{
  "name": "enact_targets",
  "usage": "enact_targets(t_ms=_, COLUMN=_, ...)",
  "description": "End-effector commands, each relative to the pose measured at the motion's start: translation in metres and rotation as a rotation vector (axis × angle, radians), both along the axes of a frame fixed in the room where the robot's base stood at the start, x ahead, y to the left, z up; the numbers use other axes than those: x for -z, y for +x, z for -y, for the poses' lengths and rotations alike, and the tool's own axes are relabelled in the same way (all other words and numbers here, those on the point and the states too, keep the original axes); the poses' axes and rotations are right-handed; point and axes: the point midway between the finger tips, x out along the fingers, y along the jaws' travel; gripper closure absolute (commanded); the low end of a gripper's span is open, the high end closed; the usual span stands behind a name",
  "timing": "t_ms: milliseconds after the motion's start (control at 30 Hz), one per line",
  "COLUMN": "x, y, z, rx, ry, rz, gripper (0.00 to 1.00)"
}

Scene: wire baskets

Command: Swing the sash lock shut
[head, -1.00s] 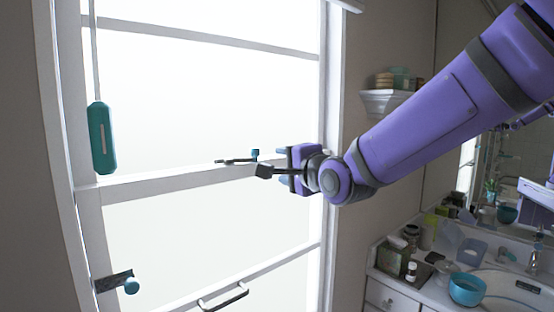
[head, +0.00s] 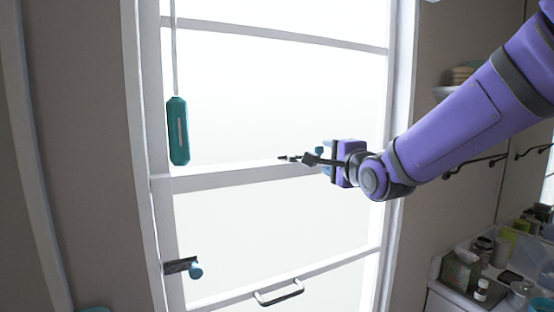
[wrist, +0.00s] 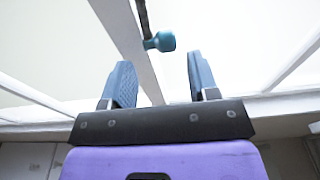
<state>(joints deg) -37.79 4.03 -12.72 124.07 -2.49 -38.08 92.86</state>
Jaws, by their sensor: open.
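The sash lock is on the window's white middle rail (head: 235,177). In the head view its dark lever (head: 289,158) shows just left of my gripper (head: 326,157); I cannot make out its knob there. In the wrist view the dark lever (wrist: 143,18) ends in a teal knob (wrist: 160,41). The knob sits beyond my two blue fingers, between their lines and a little above the tips in the picture. My gripper also shows in the wrist view (wrist: 160,68), with the fingers apart and nothing between them. I see no contact with the knob.
A teal pull (head: 178,130) hangs on a cord at the window's left. A dark latch with a blue knob (head: 195,270) is on the lower left frame. A bar handle (head: 278,293) is on the lower sash. A cluttered counter (head: 445,285) stands at right.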

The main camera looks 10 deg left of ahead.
Motion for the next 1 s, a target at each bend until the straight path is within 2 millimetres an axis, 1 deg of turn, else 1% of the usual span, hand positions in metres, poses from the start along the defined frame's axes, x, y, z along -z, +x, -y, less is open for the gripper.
enact_targets(t_ms=500, x=0.000, y=0.032, z=-0.016, rx=-0.001, ry=-0.001, rz=0.000, gripper=0.45)
enact_targets(t_ms=1000, x=0.000, y=0.036, z=-0.018, rx=0.000, ry=0.000, rz=-0.001, gripper=0.45)
